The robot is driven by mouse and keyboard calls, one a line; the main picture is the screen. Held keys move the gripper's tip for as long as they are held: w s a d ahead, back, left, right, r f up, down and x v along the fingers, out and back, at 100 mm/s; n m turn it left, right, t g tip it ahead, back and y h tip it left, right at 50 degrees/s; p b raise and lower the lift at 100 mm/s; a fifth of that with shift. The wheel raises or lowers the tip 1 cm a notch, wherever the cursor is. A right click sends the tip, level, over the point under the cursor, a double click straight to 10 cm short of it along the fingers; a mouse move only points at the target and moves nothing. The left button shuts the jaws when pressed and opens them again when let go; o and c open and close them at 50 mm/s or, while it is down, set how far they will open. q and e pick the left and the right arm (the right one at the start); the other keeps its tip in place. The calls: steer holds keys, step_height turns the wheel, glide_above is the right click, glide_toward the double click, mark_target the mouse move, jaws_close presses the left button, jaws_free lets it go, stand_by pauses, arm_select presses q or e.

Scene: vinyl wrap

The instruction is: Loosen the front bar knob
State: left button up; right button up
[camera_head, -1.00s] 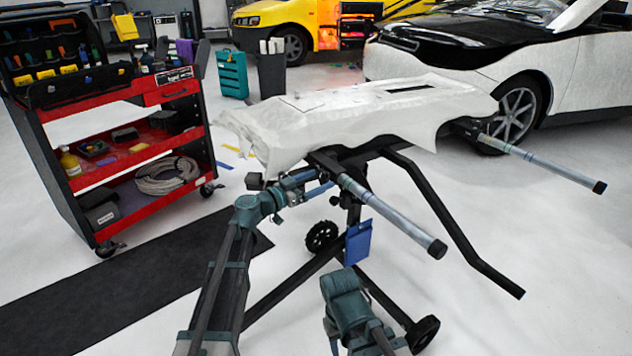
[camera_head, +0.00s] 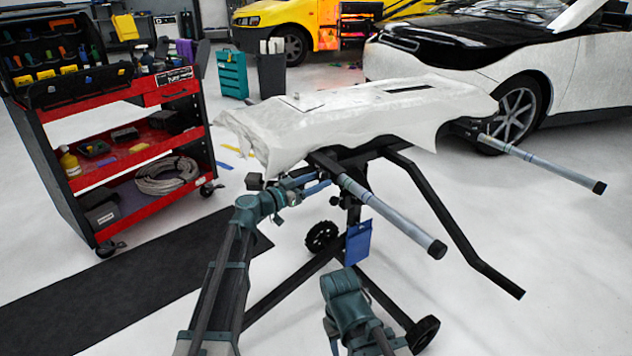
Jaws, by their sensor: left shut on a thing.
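The work stand holds a white-wrapped bumper (camera_head: 350,115). The front bar (camera_head: 390,220) is a grey tube with a black end cap, sticking out from the stand toward the lower right. My left gripper (camera_head: 318,186) is at the inner end of this bar, below the bumper edge. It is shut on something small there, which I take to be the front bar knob. The knob itself is hidden by the gripper and too small to make out. My right arm shows at the bottom centre, and its gripper is not visible.
A second bar (camera_head: 545,163) sticks out at the right of the stand. A black bent leg (camera_head: 455,225) and a blue tag (camera_head: 359,243) are close to my arms. A red tool cart (camera_head: 120,150) stands at left. The floor at lower right is clear.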

arm_select(q)
steer(key=n+p, duration=0.1)
steer(key=n, duration=0.2)
steer(key=shift+r+n, duration=0.15)
steer(key=shift+n, duration=0.15)
steer(key=n+g+p, duration=0.1)
steer(key=n, duration=0.7)
steer(key=shift+r+g+p, duration=0.1)
steer(key=shift+g+p, duration=0.2)
steer(key=n, duration=0.4)
steer(key=shift+g, duration=0.4)
steer(key=n, duration=0.4)
steer(key=shift+w+a+n+h, duration=0.1)
steer(key=shift+n+h, duration=0.2)
steer(key=n+g, duration=0.1)
steer(key=n, duration=0.3)
steer(key=shift+w+h, duration=0.1)
steer(key=shift+h, duration=0.2)
steer(key=n+b, duration=0.1)
steer(key=n, duration=0.3)
steer(key=shift+a+h, duration=0.1)
steer(key=shift+h, duration=0.2)
steer(key=shift+w+n+b, duration=0.1)
steer(key=shift+n+b, duration=0.55)
steer(key=shift+n, duration=1.65)
